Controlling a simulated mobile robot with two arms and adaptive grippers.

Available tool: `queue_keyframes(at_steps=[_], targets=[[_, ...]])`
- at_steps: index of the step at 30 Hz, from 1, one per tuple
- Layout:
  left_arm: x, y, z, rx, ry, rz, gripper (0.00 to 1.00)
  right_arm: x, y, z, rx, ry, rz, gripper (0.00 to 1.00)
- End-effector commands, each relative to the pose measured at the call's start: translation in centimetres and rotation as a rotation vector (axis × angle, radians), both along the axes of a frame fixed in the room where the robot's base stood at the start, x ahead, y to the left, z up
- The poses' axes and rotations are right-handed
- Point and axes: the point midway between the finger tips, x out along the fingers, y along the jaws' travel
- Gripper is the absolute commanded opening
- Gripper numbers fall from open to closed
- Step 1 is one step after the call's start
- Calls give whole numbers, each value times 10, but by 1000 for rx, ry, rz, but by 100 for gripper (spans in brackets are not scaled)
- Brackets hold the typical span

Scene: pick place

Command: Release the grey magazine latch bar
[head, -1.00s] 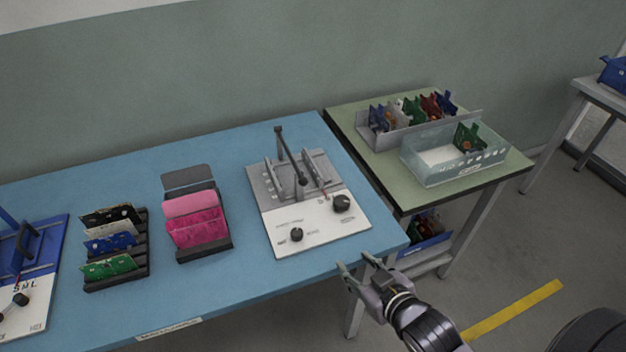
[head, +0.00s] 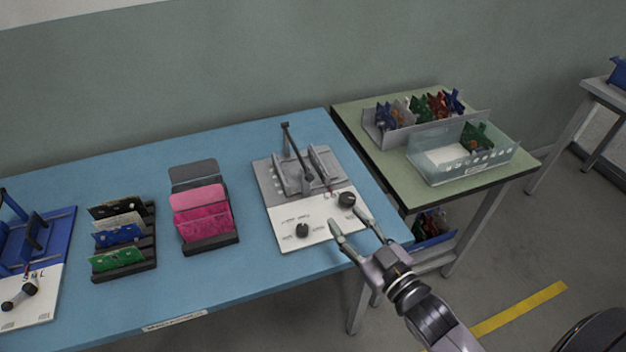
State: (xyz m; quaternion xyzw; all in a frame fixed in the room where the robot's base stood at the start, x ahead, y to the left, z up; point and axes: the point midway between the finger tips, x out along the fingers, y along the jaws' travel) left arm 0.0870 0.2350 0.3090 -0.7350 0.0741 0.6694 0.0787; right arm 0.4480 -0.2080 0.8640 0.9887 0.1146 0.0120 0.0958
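The grey fixture (head: 269,184) stands on the right part of the blue table, on a plate with a white front panel (head: 285,230). A dark grey bar (head: 296,151) rises at a slant over its two upright grey walls; I take it for the latch bar. My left gripper is not in view.
A pink card holder (head: 203,223) and a black rack of cards (head: 125,268) stand to the left on the blue table (head: 150,180). A blue fixture (head: 52,238) is at the far left. A green table (head: 385,178) at the right holds a grey bin (head: 402,133) and a clear bin (head: 435,176).

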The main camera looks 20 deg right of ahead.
Motion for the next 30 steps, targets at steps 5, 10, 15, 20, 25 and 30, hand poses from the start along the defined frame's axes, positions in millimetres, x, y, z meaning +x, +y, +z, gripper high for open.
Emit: queue_keyframes(at_steps=[5,10,15,20,25,30], targets=[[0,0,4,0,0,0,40,33,8,2,0,-3,1,39],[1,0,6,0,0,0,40,65,15,2,0,-3,0,39],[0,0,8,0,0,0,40,96,23,1,0,-1,-1,39],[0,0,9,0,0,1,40,120,28,1,-1,0,0,39],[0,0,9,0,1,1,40,135,32,0,0,1,0,39],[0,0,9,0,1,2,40,140,33,0,0,2,0,39]])
